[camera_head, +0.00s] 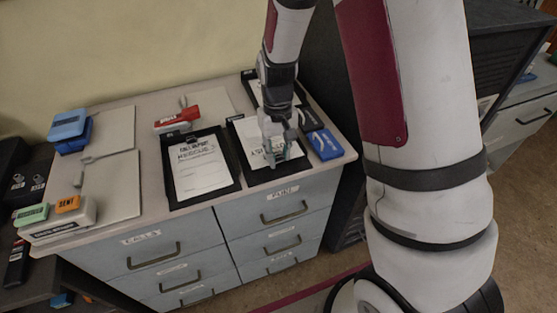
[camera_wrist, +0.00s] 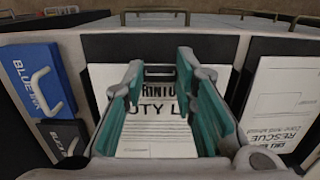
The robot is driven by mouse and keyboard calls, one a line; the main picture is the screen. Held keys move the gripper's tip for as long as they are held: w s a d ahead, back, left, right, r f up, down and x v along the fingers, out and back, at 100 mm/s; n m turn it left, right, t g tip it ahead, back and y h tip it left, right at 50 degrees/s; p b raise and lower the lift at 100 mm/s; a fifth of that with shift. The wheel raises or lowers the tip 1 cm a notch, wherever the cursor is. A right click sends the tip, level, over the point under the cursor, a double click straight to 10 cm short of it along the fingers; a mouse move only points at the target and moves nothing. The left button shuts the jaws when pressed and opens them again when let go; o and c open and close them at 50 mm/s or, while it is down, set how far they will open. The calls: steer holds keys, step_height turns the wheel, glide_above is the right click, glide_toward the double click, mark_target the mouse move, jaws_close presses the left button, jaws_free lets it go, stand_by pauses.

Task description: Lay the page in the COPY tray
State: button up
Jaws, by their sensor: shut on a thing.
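A white page (camera_wrist: 155,135) with large, partly hidden print, apparently ending in "DUTY L", lies between and under my gripper's fingers in the wrist view. My gripper (camera_wrist: 165,75) is shut on it, seemingly at a dark handle between the teal pads. In the head view my gripper (camera_head: 279,152) is low over the front right black tray (camera_head: 272,178), and the page (camera_head: 247,130) is partly hidden by it. Whether the page touches the tray floor cannot be told. I cannot read a COPY label on any tray.
Beside it on the left is a black tray with a "RESCUE" page (camera_head: 203,170). A blue ink pad (camera_head: 325,144) is close on the right. Red (camera_head: 177,119) and blue (camera_head: 70,128) items stand farther left. Another black tray (camera_head: 250,75) is behind.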

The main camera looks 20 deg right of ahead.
steer(key=shift+f, duration=1.55)
